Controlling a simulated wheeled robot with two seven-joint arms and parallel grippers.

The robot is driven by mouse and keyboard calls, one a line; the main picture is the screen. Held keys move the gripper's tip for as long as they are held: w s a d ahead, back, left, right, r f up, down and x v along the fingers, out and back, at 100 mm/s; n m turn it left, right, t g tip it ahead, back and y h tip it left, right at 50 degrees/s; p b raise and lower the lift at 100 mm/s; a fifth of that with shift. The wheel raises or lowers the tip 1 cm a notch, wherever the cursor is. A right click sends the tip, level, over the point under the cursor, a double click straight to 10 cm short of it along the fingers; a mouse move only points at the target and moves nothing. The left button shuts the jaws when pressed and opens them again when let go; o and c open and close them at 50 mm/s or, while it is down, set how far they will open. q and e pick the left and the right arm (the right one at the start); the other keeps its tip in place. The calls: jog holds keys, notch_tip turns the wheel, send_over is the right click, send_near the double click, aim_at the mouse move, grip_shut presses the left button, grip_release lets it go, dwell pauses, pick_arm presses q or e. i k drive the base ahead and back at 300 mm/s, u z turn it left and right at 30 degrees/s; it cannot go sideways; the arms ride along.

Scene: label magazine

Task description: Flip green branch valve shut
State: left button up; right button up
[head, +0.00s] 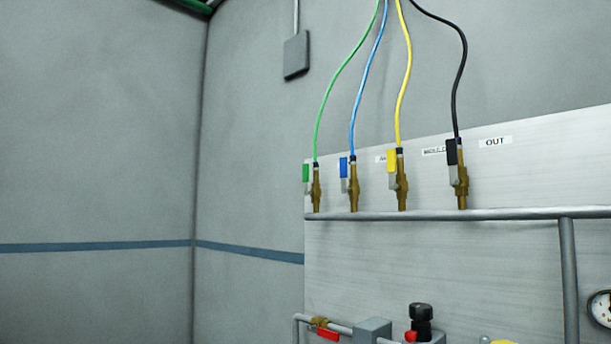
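The green branch valve (316,189) is a small brass valve at the left end of a row on the wall panel. Its green-sleeved handle (306,172) points up, roughly in line with the brass body, on its left side. A green hose (322,101) rises from its top. Neither of my grippers is in the head view.
Blue (353,187), yellow (401,184) and black (460,179) valves stand to the right on the same grey pipe (517,213), their handles also up. Below are a red-handled valve (328,334), a black knob (421,311) and a gauge (601,308). Bare wall lies left.

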aim_at(306, 167)
jog(key=u, duration=0.3)
jog(key=i, duration=0.35)
jog(key=u, duration=0.8)
jog(key=i, duration=1.85)
jog(key=z, duration=0.9)
